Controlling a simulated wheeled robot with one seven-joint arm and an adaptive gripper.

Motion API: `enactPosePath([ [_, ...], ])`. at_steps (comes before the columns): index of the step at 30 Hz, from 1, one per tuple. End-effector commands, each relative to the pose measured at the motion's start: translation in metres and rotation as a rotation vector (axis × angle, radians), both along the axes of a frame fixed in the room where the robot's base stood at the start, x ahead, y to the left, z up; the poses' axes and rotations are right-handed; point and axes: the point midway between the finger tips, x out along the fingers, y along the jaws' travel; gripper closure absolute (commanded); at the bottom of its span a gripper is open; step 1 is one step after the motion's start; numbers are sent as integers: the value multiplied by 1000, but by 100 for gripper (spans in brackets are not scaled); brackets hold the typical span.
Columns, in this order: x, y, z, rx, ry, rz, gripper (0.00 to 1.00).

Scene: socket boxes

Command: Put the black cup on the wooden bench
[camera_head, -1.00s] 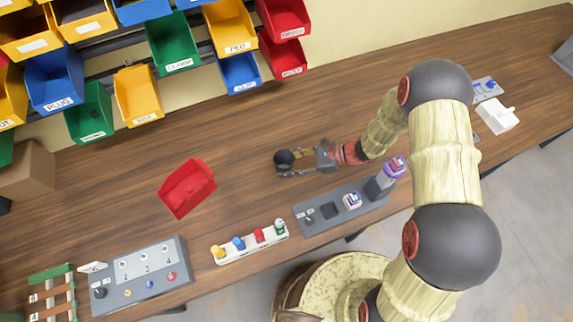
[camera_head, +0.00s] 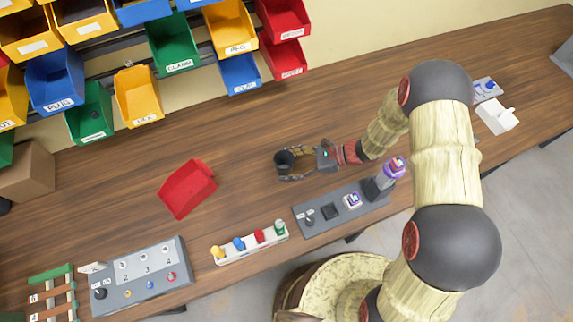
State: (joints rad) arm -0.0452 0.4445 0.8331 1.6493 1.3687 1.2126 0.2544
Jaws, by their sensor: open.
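The black cup (camera_head: 284,161) stands upright on the wooden bench (camera_head: 125,205), in the middle of the picture. My gripper (camera_head: 291,164) comes from the right, low over the bench. Its fingers are spread apart, one on the far side of the cup and one on the near side. The cup sits around the fingertips; whether a finger touches it is too small to tell.
A red bin (camera_head: 187,190) lies to the left of the cup. In front are a white rack with coloured pegs (camera_head: 250,244), a grey panel with blocks (camera_head: 340,208) and a switch box (camera_head: 140,278). Labelled bins hang at the back. The bench behind the cup is clear.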

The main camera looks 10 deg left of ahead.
Motion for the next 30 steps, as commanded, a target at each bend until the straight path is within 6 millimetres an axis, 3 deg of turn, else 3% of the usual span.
enactPosePath([
  [18, 17, -98, 42, 0, -2, -4, 39],
  [30, 19, -109, 52, -10, -19, 13, 39],
])
